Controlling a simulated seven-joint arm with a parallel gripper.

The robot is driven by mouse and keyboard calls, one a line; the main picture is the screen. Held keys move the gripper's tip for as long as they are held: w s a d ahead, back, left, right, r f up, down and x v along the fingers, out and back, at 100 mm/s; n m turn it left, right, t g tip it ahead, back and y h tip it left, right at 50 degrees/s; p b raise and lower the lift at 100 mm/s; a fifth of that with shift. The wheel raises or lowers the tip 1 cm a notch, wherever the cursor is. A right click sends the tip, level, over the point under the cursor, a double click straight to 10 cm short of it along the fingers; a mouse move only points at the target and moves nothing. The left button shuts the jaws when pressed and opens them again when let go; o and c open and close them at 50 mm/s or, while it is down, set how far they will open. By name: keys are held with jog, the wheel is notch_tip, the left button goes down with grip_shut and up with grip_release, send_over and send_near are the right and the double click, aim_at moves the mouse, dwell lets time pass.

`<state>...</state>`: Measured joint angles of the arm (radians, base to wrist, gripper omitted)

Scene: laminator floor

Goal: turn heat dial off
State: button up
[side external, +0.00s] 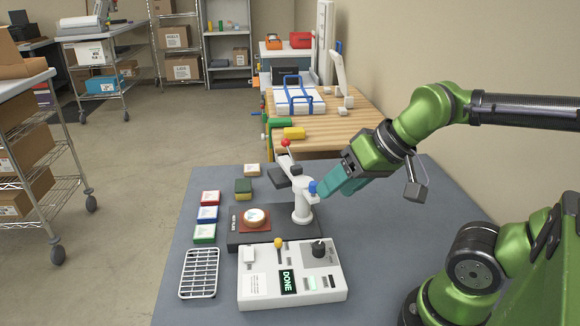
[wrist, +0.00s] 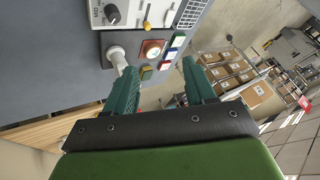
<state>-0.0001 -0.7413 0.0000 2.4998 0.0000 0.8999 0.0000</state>
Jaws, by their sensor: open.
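The heat dial is likely the black round knob (side external: 319,248) at the top right of the white control box (side external: 262,296) in the side external view. It also shows in the wrist view (wrist: 113,14), at the top left. My gripper (side external: 322,191) is open, with teal fingers near the blue-tipped top of the white press post (side external: 302,206), behind and above the box. Both fingers show apart in the wrist view (wrist: 158,78), with nothing held between them. I cannot tell whether a finger touches the post. The knob's exact setting is too small to read.
The box carries a yellow-topped lever (side external: 278,244), a white switch (side external: 249,256) and a lit "DONE" display (side external: 288,281). A wire rack (side external: 199,273) and several coloured blocks lie to the left. The grey table (side external: 390,240) is clear right of the box.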

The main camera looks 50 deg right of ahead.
jog(key=w+a+f+n+g+h, duration=0.25)
jog(key=w+f+n+g, duration=0.25)
jog(key=w+n+g, duration=0.3)
jog(key=n+g+h, duration=0.3)
jog(key=n, duration=0.1)
send_near(319, 244)
jog(key=shift+y, duration=0.25)
jog(key=x, duration=0.8)
jog(key=shift+s+d+f, duration=0.15)
jog(key=shift+d+f, duration=0.05)
jog(key=shift+f, duration=0.05)
jog(key=shift+c, duration=0.4)
jog(key=c, duration=0.9)
grip_shut()
